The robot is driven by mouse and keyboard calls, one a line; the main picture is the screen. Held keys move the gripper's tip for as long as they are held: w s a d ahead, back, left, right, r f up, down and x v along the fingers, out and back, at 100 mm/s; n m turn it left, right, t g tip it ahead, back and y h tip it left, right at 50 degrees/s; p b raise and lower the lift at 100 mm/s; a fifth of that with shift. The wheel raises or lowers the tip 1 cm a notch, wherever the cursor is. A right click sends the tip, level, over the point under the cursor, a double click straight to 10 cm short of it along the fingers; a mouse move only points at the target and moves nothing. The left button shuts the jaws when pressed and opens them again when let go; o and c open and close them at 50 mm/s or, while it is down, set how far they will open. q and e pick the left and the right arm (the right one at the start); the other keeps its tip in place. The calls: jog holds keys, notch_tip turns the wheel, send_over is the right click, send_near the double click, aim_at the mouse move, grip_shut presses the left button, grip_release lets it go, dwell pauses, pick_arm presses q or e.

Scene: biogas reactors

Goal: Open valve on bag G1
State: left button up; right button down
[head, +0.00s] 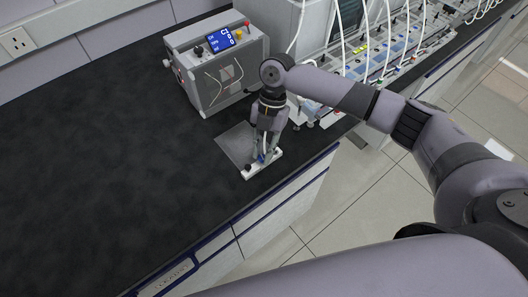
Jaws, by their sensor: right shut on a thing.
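A flat, clear grey gas bag (233,146) lies on the dark bench top near its front edge; I take it to be bag G1, but no label is readable. My left gripper is not in view.
A grey control box (214,62) with a lit blue display stands behind the bag. To its right are a large grey unit and a long row of valves and white tubes (390,45). The bench top to the left is clear.

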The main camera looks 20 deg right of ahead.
jog(key=shift+w+a+n+g+h+b, duration=0.15)
jog(key=shift+n+g+h+b, duration=0.35)
jog(key=shift+n, duration=1)
jog(key=c, duration=1.5)
grip_release()
jog(key=shift+o, duration=0.2)
jog(key=v, duration=1.2)
jog(key=shift+s, duration=0.25)
